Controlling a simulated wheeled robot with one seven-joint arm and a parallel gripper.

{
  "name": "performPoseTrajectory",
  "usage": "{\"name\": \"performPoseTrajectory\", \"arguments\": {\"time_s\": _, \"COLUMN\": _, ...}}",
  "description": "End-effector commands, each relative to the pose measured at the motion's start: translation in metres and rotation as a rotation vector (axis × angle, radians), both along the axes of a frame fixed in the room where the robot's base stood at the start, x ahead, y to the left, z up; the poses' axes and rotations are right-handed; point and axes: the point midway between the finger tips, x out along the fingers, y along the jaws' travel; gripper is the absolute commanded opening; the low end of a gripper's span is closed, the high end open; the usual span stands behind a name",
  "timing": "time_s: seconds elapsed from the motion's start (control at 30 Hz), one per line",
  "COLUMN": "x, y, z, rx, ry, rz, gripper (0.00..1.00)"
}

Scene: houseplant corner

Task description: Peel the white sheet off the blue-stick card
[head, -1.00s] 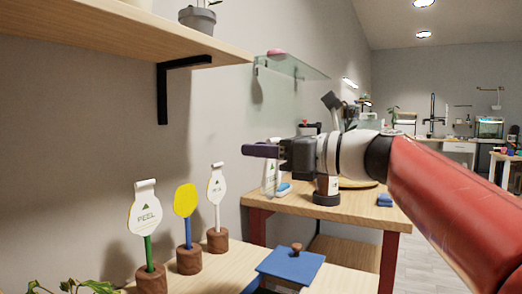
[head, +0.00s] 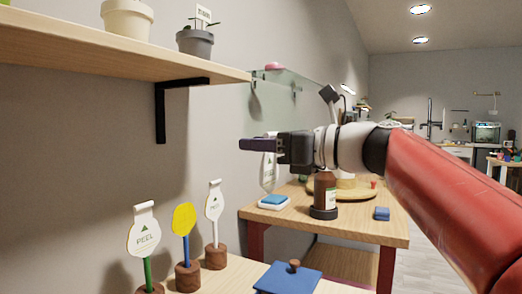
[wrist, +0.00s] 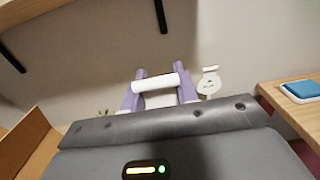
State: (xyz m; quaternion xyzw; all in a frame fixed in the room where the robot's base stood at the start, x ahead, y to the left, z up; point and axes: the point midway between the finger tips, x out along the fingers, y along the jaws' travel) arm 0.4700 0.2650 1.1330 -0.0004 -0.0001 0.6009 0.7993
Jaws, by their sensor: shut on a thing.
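The blue-stick card (head: 184,219) shows a bare yellow face and stands upright in a brown round base. My gripper (head: 258,145) is raised, up and right of the card and well apart from it. Its purple fingers are shut on a white sheet (head: 268,172) with a green mark, which hangs below them. In the wrist view the sheet's rolled top edge (wrist: 156,86) lies between the fingers (wrist: 160,88). The green-stick card (head: 143,236) and the white-stick card (head: 214,206) both wear white sheets with curled tops.
A wooden shelf (head: 110,55) with pots overhangs the left. A blue lid with a wooden knob (head: 290,279) is at the front.

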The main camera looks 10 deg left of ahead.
Motion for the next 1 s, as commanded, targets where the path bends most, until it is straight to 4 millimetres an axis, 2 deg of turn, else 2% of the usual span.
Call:
{"name": "performPoseTrajectory", "arguments": {"time_s": 0.6, "x": 0.0, "y": 0.0, "z": 0.035, "rx": 0.0, "ry": 0.0, "rz": 0.0, "gripper": 0.09}}
{"name": "performPoseTrajectory", "arguments": {"time_s": 1.0, "x": 0.001, "y": 0.0, "z": 0.036, "rx": 0.0, "ry": 0.002, "rz": 0.001, "gripper": 0.09}}
